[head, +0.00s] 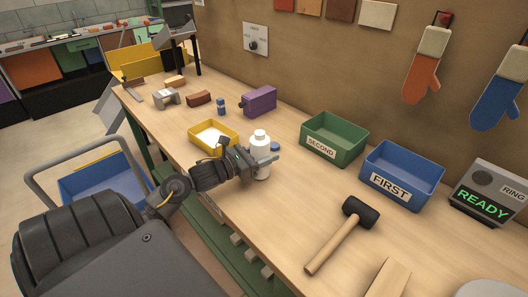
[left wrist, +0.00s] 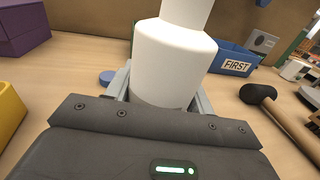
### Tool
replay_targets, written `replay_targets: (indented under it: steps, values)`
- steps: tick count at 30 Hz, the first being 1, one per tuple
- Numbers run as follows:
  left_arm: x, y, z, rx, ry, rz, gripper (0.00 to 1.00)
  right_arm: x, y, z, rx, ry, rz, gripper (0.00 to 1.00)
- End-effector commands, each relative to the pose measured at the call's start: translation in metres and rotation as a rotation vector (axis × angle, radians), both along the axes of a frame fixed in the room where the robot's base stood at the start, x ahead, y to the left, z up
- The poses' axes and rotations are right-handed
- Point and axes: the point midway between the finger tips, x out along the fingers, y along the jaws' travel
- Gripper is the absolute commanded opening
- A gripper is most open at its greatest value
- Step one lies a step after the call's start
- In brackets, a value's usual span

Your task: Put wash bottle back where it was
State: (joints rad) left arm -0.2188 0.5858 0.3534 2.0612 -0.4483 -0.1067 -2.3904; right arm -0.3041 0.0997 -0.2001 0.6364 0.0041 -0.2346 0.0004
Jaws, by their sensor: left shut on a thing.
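The white wash bottle (head: 260,143) stands upright at the middle of the workbench in the head view. It fills the upper middle of the left wrist view (left wrist: 174,58). My left gripper (head: 262,162) reaches in from the left, with its fingers on both sides of the bottle's body, shut on it. The bottle's lower part is partly hidden by the gripper, and I cannot tell whether its base touches the bench. A small blue disc (head: 275,147) lies on the bench just behind the bottle. My right gripper is not in view.
A yellow tray (head: 234,151) is close to the left of the bottle. A green SECOND bin (head: 351,151) and a blue FIRST bin (head: 426,200) stand along the wall. A mallet (head: 335,240) lies at the front right. A purple box (head: 262,100) is behind. Bare bench lies between bottle and mallet.

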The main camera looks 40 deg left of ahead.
Motion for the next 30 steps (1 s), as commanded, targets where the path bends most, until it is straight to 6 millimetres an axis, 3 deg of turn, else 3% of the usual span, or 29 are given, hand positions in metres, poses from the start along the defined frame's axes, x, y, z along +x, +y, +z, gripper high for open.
replay_targets:
  steps: [6,7,12,23,30]
  values:
    - [0.000,0.000,-0.003,0.000,-0.002,0.000,0.17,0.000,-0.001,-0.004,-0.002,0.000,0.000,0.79]
    - [0.000,0.000,-0.003,0.000,0.000,0.000,0.55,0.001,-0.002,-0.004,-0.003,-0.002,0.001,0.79]
    - [0.000,0.000,-0.002,0.000,0.000,0.000,0.75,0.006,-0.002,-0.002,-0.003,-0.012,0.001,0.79]
    - [-0.001,0.000,0.003,-0.001,0.000,0.001,0.75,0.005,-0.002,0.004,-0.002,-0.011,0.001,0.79]
    - [-0.041,0.012,-0.003,0.002,0.006,0.001,0.75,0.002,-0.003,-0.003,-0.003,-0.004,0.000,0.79]
